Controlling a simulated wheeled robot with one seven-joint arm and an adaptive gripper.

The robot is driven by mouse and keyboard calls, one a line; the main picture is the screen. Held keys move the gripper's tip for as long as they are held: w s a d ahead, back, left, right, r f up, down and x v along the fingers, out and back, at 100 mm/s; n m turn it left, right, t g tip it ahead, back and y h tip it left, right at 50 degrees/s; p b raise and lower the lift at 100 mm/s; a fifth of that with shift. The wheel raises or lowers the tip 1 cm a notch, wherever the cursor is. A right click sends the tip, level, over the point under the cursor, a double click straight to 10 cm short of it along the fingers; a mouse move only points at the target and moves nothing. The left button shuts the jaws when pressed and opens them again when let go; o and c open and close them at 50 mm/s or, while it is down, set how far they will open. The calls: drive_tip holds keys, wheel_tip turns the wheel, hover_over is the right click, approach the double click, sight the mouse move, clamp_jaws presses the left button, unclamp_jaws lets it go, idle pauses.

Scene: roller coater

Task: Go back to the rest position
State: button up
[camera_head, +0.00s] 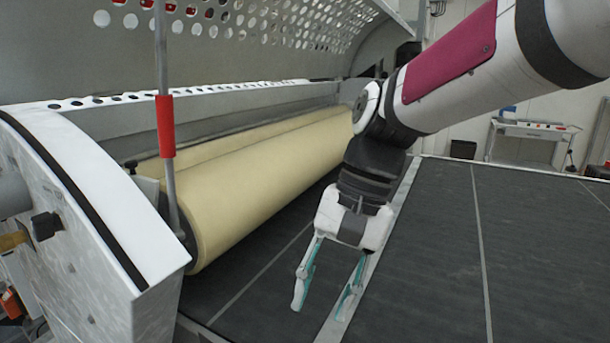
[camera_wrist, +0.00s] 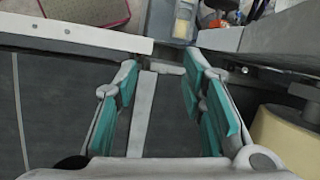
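My gripper (camera_head: 327,291) is at the end of my arm, in the middle of the head view. It points down over the dark flat bed of the roller coater. Its two teal-padded fingers are apart, with nothing between them. In the wrist view, my gripper (camera_wrist: 160,95) also shows both fingers spread. A light metal strip on the bed (camera_wrist: 142,115) shows between them. The large cream roller (camera_head: 265,185) lies left of my gripper, apart from it. The rest position itself is not marked in either view.
A metal rod with a red sleeve (camera_head: 166,127) stands at the left, by the white side housing (camera_head: 120,220). A perforated guard (camera_head: 240,35) rises behind the roller. The dark bed (camera_head: 440,250) is clear on the right. A white table (camera_head: 532,130) stands far back right.

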drive_tip(key=s+d+n+t+h, duration=0.1)
drive_tip(key=s+d+t, duration=0.2)
drive_tip(key=d, duration=0.5)
drive_tip(key=s+d+n+t+h, duration=0.2)
drive_tip(key=s+d+t, duration=0.2)
drive_tip(key=d, duration=0.5)
drive_tip(key=shift+s+r, duration=0.45)
drive_tip(key=shift+s, duration=0.3)
drive_tip(key=shift+d, duration=0.1)
